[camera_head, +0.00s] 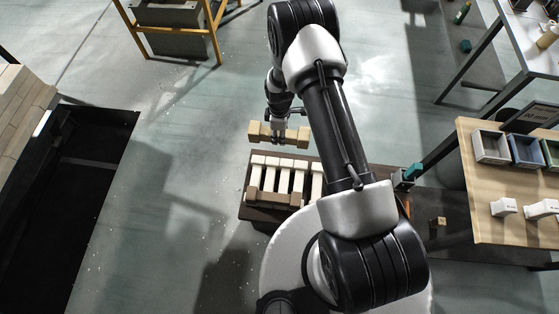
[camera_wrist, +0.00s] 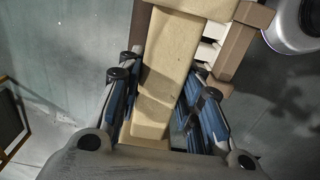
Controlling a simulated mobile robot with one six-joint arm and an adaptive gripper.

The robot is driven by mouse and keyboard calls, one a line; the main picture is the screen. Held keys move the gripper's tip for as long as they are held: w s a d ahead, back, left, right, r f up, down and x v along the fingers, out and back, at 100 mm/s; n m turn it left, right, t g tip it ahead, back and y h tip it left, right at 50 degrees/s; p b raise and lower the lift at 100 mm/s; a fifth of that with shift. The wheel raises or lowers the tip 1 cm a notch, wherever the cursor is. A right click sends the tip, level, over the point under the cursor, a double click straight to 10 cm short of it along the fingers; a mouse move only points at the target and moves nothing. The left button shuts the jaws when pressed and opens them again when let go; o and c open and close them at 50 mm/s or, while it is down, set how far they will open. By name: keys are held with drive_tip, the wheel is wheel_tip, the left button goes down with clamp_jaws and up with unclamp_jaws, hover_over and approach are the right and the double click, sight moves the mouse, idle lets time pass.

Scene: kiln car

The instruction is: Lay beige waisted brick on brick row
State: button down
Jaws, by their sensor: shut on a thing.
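My gripper (camera_head: 279,133) is shut on the beige waisted brick (camera_head: 258,133), gripping it near its narrow middle. In the head view the brick lies level, left to right, just beyond the far edge of the low dark car. In the wrist view the brick (camera_wrist: 168,65) runs away between my blue-padded fingers (camera_wrist: 165,112), its wider end at the top. The brick row (camera_head: 285,182) on the car shows several pale bars side by side, with brown bricks (camera_head: 270,197) across their near ends. My arm covers the row's right part.
The dark car (camera_head: 246,213) stands low on the grey floor near my base. A workbench (camera_head: 480,190) with trays (camera_head: 491,147) and white parts stands at the right. A dark pit (camera_head: 75,200) lies at the left, and a yellow-framed stand (camera_head: 178,35) at the back.

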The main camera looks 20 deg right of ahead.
wheel_tip(320, 180, down, 20)
drive_tip(key=b, duration=0.6)
drive_tip(key=shift+f+b, duration=0.1)
drive_tip(key=shift+b, duration=0.25)
drive_tip(key=c, duration=1.1)
unclamp_jaws()
